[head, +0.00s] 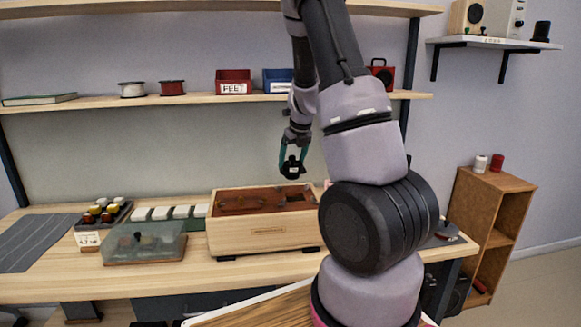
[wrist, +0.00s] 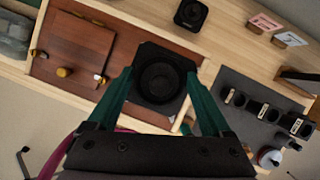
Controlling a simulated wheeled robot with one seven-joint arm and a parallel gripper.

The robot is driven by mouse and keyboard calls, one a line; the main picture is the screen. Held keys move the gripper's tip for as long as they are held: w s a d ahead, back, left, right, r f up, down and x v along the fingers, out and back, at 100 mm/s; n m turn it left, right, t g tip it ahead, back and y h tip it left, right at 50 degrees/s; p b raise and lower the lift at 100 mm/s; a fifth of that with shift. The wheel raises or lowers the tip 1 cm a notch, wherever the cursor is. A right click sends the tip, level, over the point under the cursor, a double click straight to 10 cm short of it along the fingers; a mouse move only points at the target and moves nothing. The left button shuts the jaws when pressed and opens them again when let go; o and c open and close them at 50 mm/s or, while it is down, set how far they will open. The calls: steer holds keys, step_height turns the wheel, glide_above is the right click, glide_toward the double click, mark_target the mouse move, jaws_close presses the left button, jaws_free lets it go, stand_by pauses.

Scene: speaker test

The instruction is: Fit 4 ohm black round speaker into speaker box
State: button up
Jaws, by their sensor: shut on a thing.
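My gripper (head: 292,160) has green fingers and is shut on a black speaker (wrist: 160,80). It holds the speaker in the air above the right part of the speaker box. In the wrist view the speaker shows a round cone in a squarish black frame, between the fingertips; no ohm mark is readable. The speaker box (head: 262,236) is a light wooden case on the bench with a reddish-brown top panel (wrist: 75,50). The panel has a dark opening near its right end in the head view. In the wrist view, the held speaker and fingers hide part of the panel.
Another black speaker (wrist: 190,14) stands on the bench beside the box. A grey mat (wrist: 238,88) with several labelled black parts lies to the right. A clear-lidded container (head: 145,243) stands left of the box. A shelf (head: 195,100) runs behind.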

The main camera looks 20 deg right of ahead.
mark_target(297, 171)
steer(key=shift+s+d+r, duration=0.1)
steer(key=shift+s+r, duration=0.2)
steer(key=shift+s, duration=0.55)
steer(key=shift+f, duration=0.2)
steer(key=shift+d+f, duration=0.1)
steer(key=shift+f, duration=2.8)
steer(key=shift+f, duration=2.05)
stand_by(0.5)
steer(key=o, duration=1.6)
steer(key=shift+c, duration=0.2)
steer(key=shift+r, duration=0.1)
steer(key=v, duration=1)
steer(key=shift+s+r, duration=0.25)
steer(key=shift+r, duration=0.05)
